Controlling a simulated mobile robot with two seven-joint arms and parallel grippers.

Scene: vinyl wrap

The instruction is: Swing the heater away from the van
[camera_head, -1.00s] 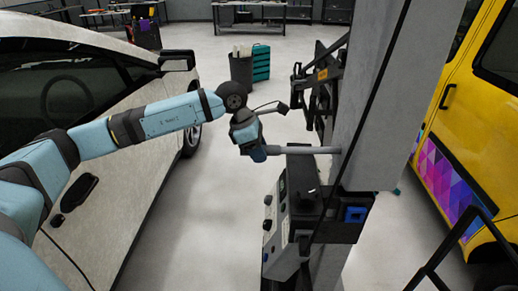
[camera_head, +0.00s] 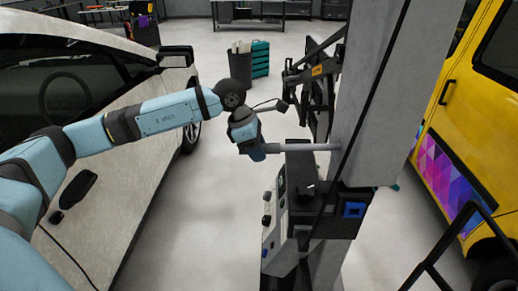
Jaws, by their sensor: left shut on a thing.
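My left gripper (camera_head: 266,149) is at the end of the blue arm coming in from the left. It is shut on a pale grey bar (camera_head: 307,147) that sticks out leftward from a tall grey column (camera_head: 374,95). A black jointed frame (camera_head: 318,85) stands behind the bar, beside the column; I take these to be parts of the heater, but its heating face is not clearly visible. The yellow van (camera_head: 442,130) with a purple patterned panel (camera_head: 446,180) is at the right, apart from the column. My right gripper is not in view.
A white vehicle (camera_head: 115,165) fills the left side, close under my left arm. A dark control box (camera_head: 318,212) sits low on the column. A bin (camera_head: 240,72) and teal drawers (camera_head: 260,58) stand behind. Pale floor (camera_head: 200,220) is clear between vehicle and column.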

